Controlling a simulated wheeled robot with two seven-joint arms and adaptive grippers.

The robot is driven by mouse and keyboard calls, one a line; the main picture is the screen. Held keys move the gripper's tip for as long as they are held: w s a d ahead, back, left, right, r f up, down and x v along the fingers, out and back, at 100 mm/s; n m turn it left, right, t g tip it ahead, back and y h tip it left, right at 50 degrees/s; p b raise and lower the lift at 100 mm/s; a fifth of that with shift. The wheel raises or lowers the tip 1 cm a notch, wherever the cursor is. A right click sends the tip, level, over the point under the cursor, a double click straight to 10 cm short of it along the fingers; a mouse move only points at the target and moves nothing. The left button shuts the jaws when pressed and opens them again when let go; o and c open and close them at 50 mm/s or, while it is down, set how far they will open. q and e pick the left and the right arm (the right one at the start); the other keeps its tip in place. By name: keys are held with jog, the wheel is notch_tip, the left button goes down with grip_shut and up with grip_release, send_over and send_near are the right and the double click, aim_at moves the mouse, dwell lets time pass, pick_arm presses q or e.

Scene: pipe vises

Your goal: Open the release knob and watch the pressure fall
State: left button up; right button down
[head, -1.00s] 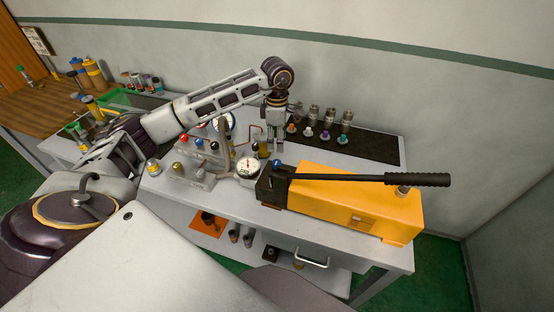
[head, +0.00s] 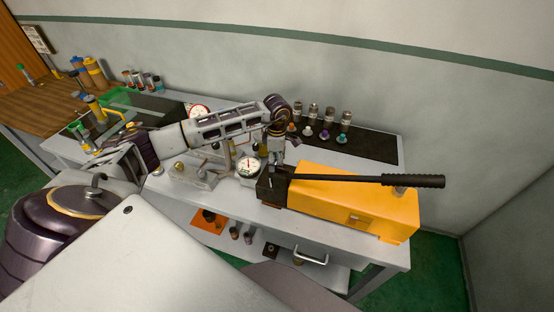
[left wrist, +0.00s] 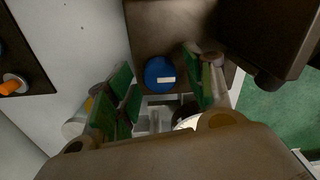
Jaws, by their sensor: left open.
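The yellow hand pump (head: 370,212) with its black front block (head: 270,190) sits on the bench. The blue release knob shows in the left wrist view (left wrist: 160,74), on the dark block; in the head view my gripper hides it. My left gripper (head: 277,162) points down over the block. In the left wrist view its open, green-padded fingers (left wrist: 165,88) stand either side of the knob; I cannot tell whether they touch it. The round white pressure gauge (head: 249,166) stands just left of the block; its reading is too small to tell. My right gripper is out of view.
The pump's black lever (head: 410,181) runs right across the pump top. Several capped fittings (head: 325,134) stand on a dark mat behind. A grey valve block (head: 190,175) lies left of the gauge. A lower shelf holds small parts.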

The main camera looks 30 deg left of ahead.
pick_arm(q)
jog(key=shift+c, duration=0.2)
jog(key=c, duration=1)
